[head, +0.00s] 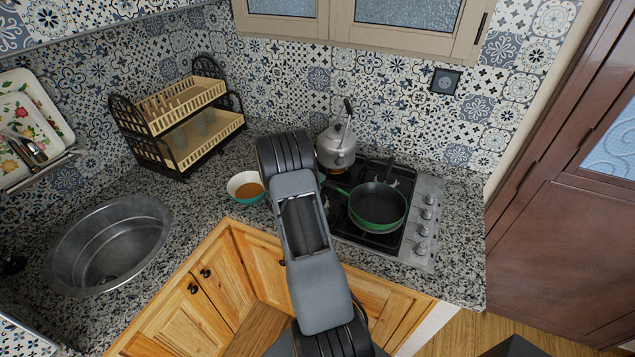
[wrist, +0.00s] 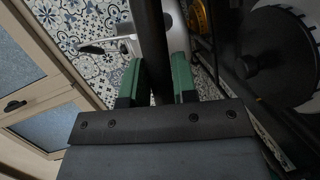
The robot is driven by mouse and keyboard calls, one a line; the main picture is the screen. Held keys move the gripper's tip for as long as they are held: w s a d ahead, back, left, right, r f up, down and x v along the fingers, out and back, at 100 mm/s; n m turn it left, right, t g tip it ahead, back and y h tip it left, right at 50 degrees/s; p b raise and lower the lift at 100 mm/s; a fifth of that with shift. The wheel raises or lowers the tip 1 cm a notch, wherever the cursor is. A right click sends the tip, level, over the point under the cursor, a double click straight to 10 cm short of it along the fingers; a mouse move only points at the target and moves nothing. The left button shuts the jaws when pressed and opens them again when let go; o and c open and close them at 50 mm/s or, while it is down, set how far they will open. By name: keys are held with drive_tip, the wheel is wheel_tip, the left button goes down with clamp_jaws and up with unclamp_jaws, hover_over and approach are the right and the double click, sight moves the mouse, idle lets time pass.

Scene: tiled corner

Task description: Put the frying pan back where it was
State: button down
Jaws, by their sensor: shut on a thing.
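The frying pan (head: 378,206), green outside and dark inside, is at the front right of the gas hob (head: 350,232) in the head view. It looks level, on or just above the grate; I cannot tell whether it touches. Its handle points left toward my arm. The pan's bowl is not clear in the wrist view.
A metal kettle (head: 337,147) stands on the back left of the hob, close to the pan. A bowl (head: 245,187) with brown contents sits left of my arm. A round sink (head: 110,245) and a dish rack (head: 180,115) are farther left. Counter right of the hob is clear.

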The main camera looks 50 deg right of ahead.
drive_tip(key=shift+f, duration=0.1)
drive_tip(key=c, duration=0.9)
unclamp_jaws()
drive_tip(key=shift+a+r, duration=0.1)
drive_tip(key=shift+r, duration=0.1)
drive_tip(key=s+a+r+t+y+b, duration=0.1)
drive_tip(key=s+a+r+y, duration=0.3)
drive_tip(key=a, duration=0.8)
drive_tip(key=s+a+r+t+y+b, duration=0.1)
drive_tip(key=s+a+r+y, duration=0.3)
drive_tip(key=a, duration=0.9)
drive_tip(key=s+a+r+n+t+y+b, duration=0.1)
drive_tip(key=s+a+r+y, duration=0.4)
drive_tip(key=a, duration=0.8)
drive_tip(key=r+t+y+b, duration=0.1)
drive_tip(key=y, duration=0.2)
drive_tip(key=shift+a+r+b, duration=0.2)
drive_tip(key=shift+a+b, duration=0.05)
drive_tip(key=shift+b, duration=0.1)
